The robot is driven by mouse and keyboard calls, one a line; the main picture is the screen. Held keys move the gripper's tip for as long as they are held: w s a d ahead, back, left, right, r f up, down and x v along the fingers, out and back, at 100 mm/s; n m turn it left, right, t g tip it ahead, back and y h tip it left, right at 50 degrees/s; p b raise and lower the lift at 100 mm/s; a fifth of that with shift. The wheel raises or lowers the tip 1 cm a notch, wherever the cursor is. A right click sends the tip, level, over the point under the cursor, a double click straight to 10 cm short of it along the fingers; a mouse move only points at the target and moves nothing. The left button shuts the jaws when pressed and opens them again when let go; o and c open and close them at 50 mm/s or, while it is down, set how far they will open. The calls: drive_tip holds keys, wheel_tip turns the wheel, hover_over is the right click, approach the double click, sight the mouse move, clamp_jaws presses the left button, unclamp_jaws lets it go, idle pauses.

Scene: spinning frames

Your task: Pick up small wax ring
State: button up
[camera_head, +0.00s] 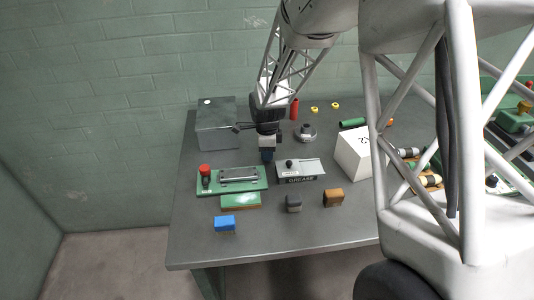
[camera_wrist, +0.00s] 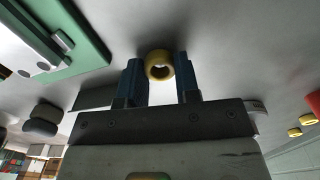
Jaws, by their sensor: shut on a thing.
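My gripper (camera_head: 267,156) points down over the middle of the table, between the green device and the grease box in the head view. In the wrist view its two blue fingers (camera_wrist: 160,75) are shut on a small yellow wax ring (camera_wrist: 159,55), with one finger at each side of it. The ring's open hole faces the camera. The held ring cannot be made out in the head view, and its height above the table is hard to tell. Two more small yellow rings (camera_head: 314,109) (camera_head: 335,105) lie at the back of the table.
A green device with a red knob (camera_head: 232,180) lies left of my gripper, the grey grease box (camera_head: 300,171) right. A grey metal box (camera_head: 217,125) and a red cylinder (camera_head: 294,108) stand behind. Blue (camera_head: 225,223), dark (camera_head: 293,203) and brown (camera_head: 333,197) blocks sit in front.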

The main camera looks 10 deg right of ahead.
wheel_tip(320, 180, up, 10)
drive_tip(key=shift+f, duration=0.15)
idle(0.4)
drive_tip(key=shift+a, duration=0.15)
idle(0.4)
drive_tip(key=a+r+m, duration=0.1)
drive_tip(key=a+r, duration=0.4)
drive_tip(key=a, duration=0.6)
drive_tip(key=shift+w+a+r+m, duration=0.15)
drive_tip(key=shift+w+a+m, duration=0.05)
drive_tip(key=shift+w+m, duration=0.1)
drive_tip(key=shift+w, duration=0.1)
hover_over(217, 111)
drive_tip(key=shift+f, duration=0.75)
drive_tip(key=shift+f, duration=0.15)
drive_tip(key=shift+f, duration=1.6)
drive_tip(key=shift+f, duration=0.15)
